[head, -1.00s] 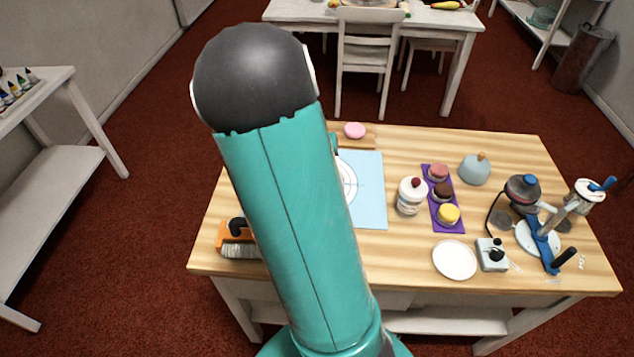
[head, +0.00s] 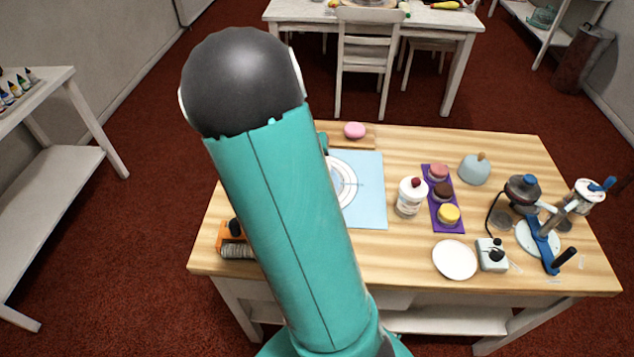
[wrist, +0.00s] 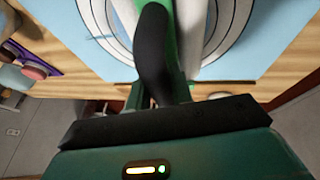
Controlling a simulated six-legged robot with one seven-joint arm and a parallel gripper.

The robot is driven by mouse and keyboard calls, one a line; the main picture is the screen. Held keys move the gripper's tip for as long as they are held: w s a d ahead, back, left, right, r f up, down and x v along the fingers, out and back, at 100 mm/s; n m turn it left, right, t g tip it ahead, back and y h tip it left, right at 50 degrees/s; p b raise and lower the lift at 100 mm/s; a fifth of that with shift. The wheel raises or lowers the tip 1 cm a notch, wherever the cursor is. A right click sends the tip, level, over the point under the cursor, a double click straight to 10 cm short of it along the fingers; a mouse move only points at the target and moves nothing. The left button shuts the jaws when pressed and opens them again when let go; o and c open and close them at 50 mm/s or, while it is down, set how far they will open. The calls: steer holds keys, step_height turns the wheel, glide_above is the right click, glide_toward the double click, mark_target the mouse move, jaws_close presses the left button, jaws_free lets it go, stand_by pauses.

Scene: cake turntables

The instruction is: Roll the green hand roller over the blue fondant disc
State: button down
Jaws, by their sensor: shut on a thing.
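In the wrist view my gripper (wrist: 160,98) is shut on the black handle (wrist: 156,50) of the green hand roller (wrist: 190,40). A pale cylinder, which looks like its roller, lies partly hidden behind the handle. The roller is over the ringed middle of the light blue mat (wrist: 270,25); I cannot tell whether it touches. The blue fondant disc cannot be told apart clearly from the mat and rings there. In the head view my arm hides my gripper and the roller; the mat (head: 368,205) and part of its white rings show to the arm's right.
An orange tool (head: 225,238) lies left of my arm. A pink disc (head: 354,130) is behind.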

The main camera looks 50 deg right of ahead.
steer(key=shift+s+a+f, duration=0.1)
steer(key=shift+s+f, duration=0.05)
steer(key=shift+s+d, duration=0.4)
steer(key=shift+s, duration=0.05)
stand_by(0.4)
steer(key=shift+s+d, duration=0.35)
steer(key=shift+s, duration=0.05)
steer(key=shift+w+a, duration=0.4)
steer(key=shift+w, duration=0.1)
